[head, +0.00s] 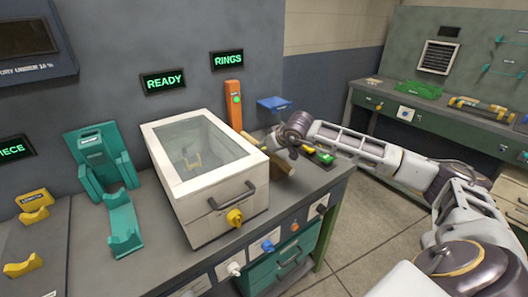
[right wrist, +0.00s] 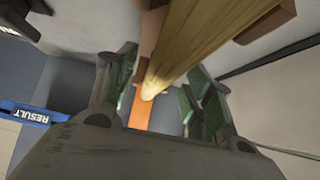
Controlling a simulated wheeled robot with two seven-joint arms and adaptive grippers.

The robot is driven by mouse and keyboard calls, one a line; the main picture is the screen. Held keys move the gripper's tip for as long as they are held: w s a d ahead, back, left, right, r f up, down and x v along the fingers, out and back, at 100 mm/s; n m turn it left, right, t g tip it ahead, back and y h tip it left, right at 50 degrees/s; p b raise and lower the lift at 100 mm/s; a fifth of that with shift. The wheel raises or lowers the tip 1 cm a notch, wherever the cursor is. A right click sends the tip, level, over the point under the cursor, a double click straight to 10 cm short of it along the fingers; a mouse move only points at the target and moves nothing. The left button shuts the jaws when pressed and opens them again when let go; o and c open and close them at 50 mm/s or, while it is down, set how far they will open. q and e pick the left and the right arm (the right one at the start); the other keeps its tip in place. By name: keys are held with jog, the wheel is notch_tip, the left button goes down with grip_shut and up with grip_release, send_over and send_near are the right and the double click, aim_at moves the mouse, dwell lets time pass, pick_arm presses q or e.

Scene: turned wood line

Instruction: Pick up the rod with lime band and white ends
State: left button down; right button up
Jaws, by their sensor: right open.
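A plain wooden rod (right wrist: 190,45) runs between the two fingers of my right gripper (right wrist: 160,98) in the right wrist view. I see no lime band or white ends on the part that shows. In the head view my right gripper (head: 279,140) is beside the right rear corner of the white box, at a brown wooden piece (head: 284,164) that it partly covers. The fingers are apart, one on each side of the rod in the wrist view, and not closed on it. My left gripper is not in view.
A white box with a glass lid (head: 205,150) stands close left of my right gripper. An orange post (head: 234,105) and a blue holder (head: 273,104) stand behind. Small green and yellow pieces (head: 321,155) lie to the right. A teal stand (head: 105,170) is at left.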

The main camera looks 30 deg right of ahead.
grip_shut()
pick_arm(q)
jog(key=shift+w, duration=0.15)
pick_arm(e)
jog(key=shift+r, duration=0.15)
